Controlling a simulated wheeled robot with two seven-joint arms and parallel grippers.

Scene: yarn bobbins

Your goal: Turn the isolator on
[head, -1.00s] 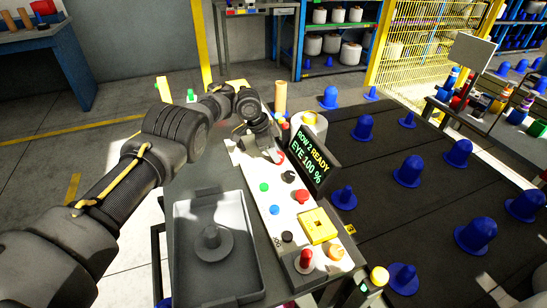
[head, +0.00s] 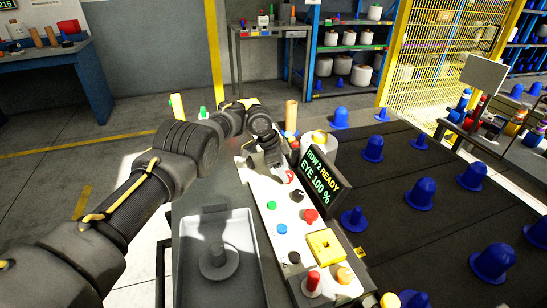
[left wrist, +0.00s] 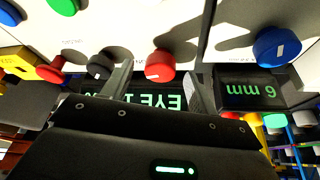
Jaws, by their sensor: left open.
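The control panel (head: 262,190) is a long cream box with coloured buttons and knobs. A red knob with a white mark (left wrist: 160,66) sits on it, and only a bit of it shows in the head view (head: 289,177). I cannot read a label that names the isolator. My left gripper (head: 278,168) is at the panel's far end, pointing down. In the left wrist view its open fingers (left wrist: 158,88) stand on either side of the red knob; I cannot tell whether they touch it. The right gripper is not in view.
A display (head: 322,178) reading "ROW 2 READY EYE 100 %" stands beside the panel. A black knob (left wrist: 100,65) and a blue knob (left wrist: 278,48) flank the red one. A grey tray (head: 247,240) lies left; a dark table with blue pegs (head: 421,194) lies right.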

